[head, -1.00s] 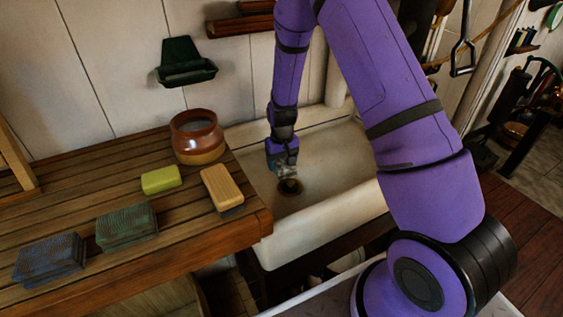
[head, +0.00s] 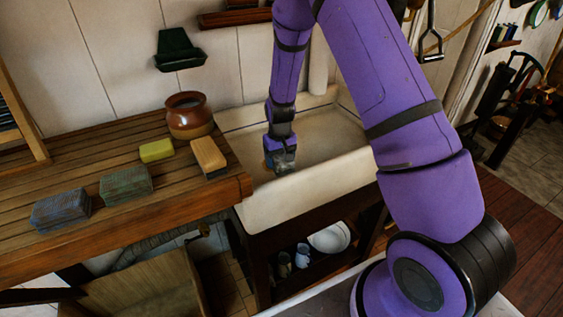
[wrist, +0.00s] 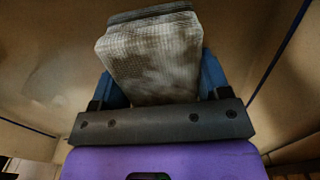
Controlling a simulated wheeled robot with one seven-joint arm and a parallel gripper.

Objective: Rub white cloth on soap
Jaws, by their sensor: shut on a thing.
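A folded whitish cloth (wrist: 150,60) with a woven texture and grey stains fills the space between the blue fingers in the wrist view. My gripper (head: 281,165) is shut on it, pointing down in the pale sink basin (head: 330,155). In the head view the cloth is too small to make out clearly. A yellow-green bar (head: 156,150), which looks like the soap, lies on the slatted wooden counter (head: 100,165) left of the sink. My gripper is apart from it, to its right.
A tan block with a dark underside (head: 208,156) lies by the counter's right end, before a brown pot (head: 188,117). Folded green (head: 125,184) and blue (head: 61,210) cloths lie further left. A dark green wall holder (head: 178,50) hangs above. A white dish (head: 330,238) sits below the sink.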

